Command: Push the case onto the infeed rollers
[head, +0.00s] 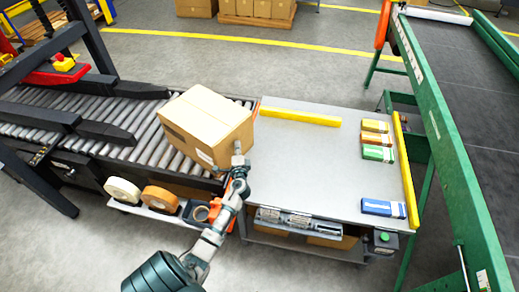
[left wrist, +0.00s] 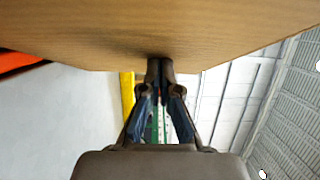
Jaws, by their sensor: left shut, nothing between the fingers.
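The case (head: 207,118), a closed brown carton, sits tilted in heading on the right end of the grey infeed rollers (head: 130,156), beside the metal table. My left gripper (head: 238,147) is shut and empty at the case's right side, near its front corner. In the left wrist view the shut fingertips (left wrist: 160,64) are at the face of the case (left wrist: 160,28), seeming to touch it. The case's underside and far side are hidden in the head view. My right gripper is not in view.
The table (head: 300,160) right of the case is mostly clear, with small boxes (head: 377,146) and a blue box (head: 383,207) at its right edge. Yellow rails (head: 300,116) edge it. Tape rolls (head: 160,199) sit below the rollers. Black guide bars (head: 105,130) lie over the rollers at left.

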